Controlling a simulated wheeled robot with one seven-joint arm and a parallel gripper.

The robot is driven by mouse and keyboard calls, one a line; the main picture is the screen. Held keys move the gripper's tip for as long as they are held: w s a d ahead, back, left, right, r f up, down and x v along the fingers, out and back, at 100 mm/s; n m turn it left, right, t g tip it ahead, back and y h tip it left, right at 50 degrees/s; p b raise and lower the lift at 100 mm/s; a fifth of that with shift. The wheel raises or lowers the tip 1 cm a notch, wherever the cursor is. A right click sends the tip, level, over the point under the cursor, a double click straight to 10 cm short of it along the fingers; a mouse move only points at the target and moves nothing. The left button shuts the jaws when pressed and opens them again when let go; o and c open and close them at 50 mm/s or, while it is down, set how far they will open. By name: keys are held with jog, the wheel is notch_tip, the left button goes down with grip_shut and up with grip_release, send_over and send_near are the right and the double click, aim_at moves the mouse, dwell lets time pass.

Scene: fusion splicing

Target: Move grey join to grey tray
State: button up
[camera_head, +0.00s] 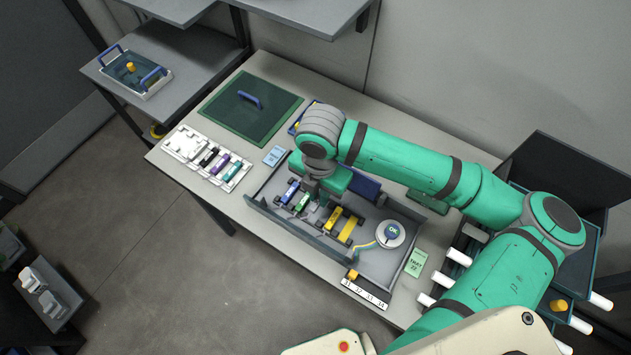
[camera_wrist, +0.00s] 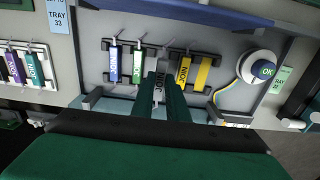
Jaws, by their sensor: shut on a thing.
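In the wrist view my gripper (camera_wrist: 160,98) is shut on the grey join (camera_wrist: 159,82), which stands between the fingertips among a row of joins. In the head view my gripper (camera_head: 317,195) is over the grey open-front tray (camera_head: 378,262), and the grey join is mostly hidden by my arm. A pale grey tray (camera_head: 182,144) at the table's left holds a black, a purple and a teal join.
A round OK button (camera_head: 390,233) is at the tray's right end. A green mat with a blue handle (camera_head: 249,100) lies at the table's back left. A tray label card (camera_head: 274,156) lies between the two trays. White rolls (camera_head: 459,257) stick out at right.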

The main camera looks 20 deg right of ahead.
send_over(319, 210)
jog(key=shift+s+a+f, duration=0.1)
jog(key=shift+s+f, duration=0.05)
jog(key=shift+f, duration=1.9)
jog(key=shift+f, duration=0.75)
jog(key=o, duration=0.9)
jog(key=shift+r, duration=0.1)
notch_tip(319, 210, up, 11)
jog(key=shift+f, duration=0.15)
